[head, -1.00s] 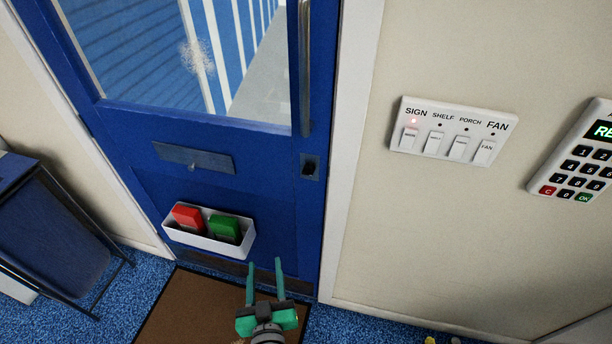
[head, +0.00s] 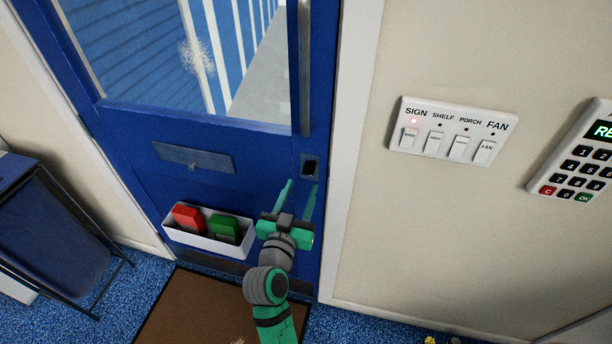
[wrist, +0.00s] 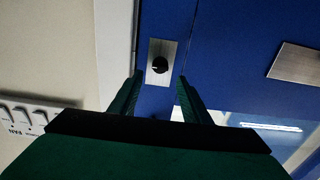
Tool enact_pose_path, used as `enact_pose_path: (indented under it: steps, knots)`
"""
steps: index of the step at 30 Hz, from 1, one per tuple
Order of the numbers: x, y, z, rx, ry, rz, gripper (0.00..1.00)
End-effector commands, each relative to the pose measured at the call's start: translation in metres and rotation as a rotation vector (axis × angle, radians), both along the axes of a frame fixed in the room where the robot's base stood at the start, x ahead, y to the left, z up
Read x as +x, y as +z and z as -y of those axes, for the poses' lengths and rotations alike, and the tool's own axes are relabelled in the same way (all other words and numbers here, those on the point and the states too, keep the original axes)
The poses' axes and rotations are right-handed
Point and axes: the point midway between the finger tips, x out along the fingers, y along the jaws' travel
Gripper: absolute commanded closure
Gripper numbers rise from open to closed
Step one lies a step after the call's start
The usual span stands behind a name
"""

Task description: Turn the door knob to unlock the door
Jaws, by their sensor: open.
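The blue door (head: 265,155) fills the middle of the head view. Its small dark knob sits on a metal plate (head: 309,167) near the door's right edge. In the wrist view the black knob (wrist: 159,65) shows on its bright plate, ahead of and between my fingertips. My gripper (head: 299,186) is open and empty, just below the plate in the head view. In the wrist view its two fingers (wrist: 158,78) stand apart on either side of the knob's line. They do not appear to touch the knob.
A white tray (head: 180,236) on the door holds a red block (head: 188,218) and a green block (head: 225,229), left of my gripper. A long pull handle (head: 305,70) is above the knob. A switch panel (head: 400,148) and keypad (head: 545,165) are on the right wall.

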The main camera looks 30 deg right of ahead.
Motion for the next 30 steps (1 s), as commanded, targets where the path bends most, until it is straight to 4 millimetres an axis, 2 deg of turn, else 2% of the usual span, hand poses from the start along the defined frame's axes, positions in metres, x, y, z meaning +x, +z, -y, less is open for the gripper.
enact_pose_path:
  steps: [3,9,15,23,28,30]
  knots:
    - [0.014,0.001,0.017,-0.001,-0.002,0.001,0.57]
    - [0.032,0.000,0.037,0.001,-0.001,-0.001,0.57]
    - [0.039,0.000,0.044,0.000,0.000,0.000,0.57]
    - [0.039,0.000,0.045,-0.001,0.000,-0.001,0.57]
    - [0.039,0.000,0.045,0.000,0.000,0.000,0.95]
    - [0.039,0.000,0.045,0.000,0.000,0.000,0.96]
